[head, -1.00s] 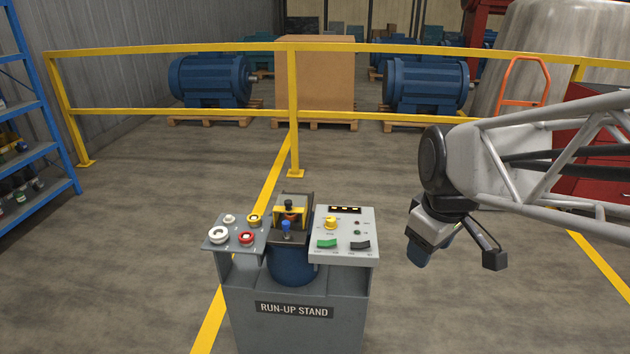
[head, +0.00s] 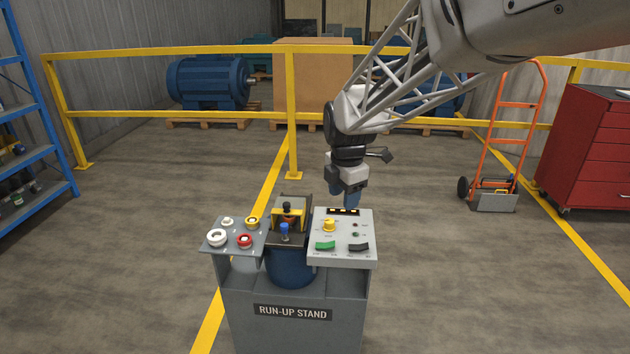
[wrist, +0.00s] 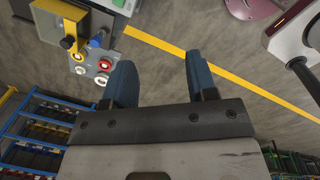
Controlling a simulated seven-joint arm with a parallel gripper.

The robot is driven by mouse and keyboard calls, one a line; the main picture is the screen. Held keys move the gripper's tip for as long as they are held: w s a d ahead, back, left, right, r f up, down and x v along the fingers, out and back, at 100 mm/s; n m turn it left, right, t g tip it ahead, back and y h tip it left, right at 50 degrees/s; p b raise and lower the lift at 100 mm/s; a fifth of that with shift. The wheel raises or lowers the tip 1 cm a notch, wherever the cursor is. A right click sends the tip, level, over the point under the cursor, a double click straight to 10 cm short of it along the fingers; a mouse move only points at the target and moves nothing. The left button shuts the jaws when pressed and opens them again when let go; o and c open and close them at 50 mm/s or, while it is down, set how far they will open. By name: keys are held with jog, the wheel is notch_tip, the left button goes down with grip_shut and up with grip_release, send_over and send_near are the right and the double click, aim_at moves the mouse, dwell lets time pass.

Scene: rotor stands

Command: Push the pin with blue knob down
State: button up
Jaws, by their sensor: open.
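The pin with blue knob (head: 284,228) stands upright at the front of the dark unit in the middle of the run-up stand (head: 340,285). A yellow bracket (head: 289,213) with a black knob is just behind it. My gripper (head: 352,199) hangs with its fingers pointing down, to the right of the pin and near the back edge of the control panel, apart from the pin. In the wrist view the blue fingers of my gripper (wrist: 160,64) are spread, with nothing between them.
A grey control panel (head: 330,258) with a yellow knob and green and black switches is right of the pin. A grey shelf (head: 213,247) with white, red and yellow rings is left. A yellow railing (head: 220,113) runs behind. Free floor lies around the stand.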

jog(key=w+a+f+n, duration=0.5)
jog(key=w+a+n, duration=0.2)
jog(key=w+a, duration=0.15)
jog(key=n+g, duration=0.1)
jog(key=n, duration=0.6)
send_over(284, 225)
notch_tip(284, 225, down, 7)
jog(key=shift+w+r, duration=0.1)
jog(key=shift+f, duration=3.95)
grip_shut()
